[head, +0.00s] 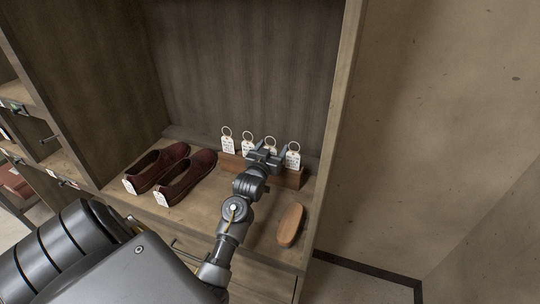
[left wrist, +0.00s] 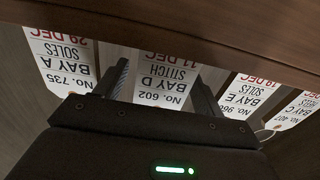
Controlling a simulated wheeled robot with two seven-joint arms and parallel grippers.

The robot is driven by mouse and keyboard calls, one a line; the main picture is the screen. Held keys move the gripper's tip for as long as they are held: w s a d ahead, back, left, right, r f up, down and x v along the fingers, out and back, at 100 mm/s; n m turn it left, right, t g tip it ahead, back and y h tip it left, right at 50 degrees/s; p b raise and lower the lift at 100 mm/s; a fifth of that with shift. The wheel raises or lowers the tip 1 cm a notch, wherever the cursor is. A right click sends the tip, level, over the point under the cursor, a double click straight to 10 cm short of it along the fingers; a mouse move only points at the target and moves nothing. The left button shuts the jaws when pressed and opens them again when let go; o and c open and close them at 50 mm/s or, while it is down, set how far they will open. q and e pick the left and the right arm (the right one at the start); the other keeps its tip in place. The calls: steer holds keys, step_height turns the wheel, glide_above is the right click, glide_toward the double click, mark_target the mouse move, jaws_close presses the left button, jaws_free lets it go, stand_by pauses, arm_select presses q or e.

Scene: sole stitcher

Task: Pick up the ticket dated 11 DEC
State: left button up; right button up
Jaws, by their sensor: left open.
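The ticket dated 11 DEC (left wrist: 165,78) is a white tag marked No. 602, BAY D, STITCH, upside down in the left wrist view. My left gripper (left wrist: 163,88) is open, with one finger on each side of this ticket. In the head view my left gripper (head: 266,154) is at the row of ringed tickets and partly covers the third from the left (head: 269,144). Neighbouring tickets read 29 DEC (left wrist: 62,62) and 19 DEC (left wrist: 247,93); a BAY C ticket (left wrist: 294,110) is partly cut off. My right gripper is not in view.
The tickets stand along a wooden block (head: 291,180) on the cabinet shelf. Two dark red shoes (head: 188,177) are to the left, and a wooden brush (head: 290,225) lies in front to the right. The cabinet's side panel (head: 342,110) bounds the right.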

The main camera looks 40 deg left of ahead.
arm_select(q)
steer(key=c, duration=1)
steer(key=shift+r, duration=0.1)
steer(key=shift+c, duration=0.2)
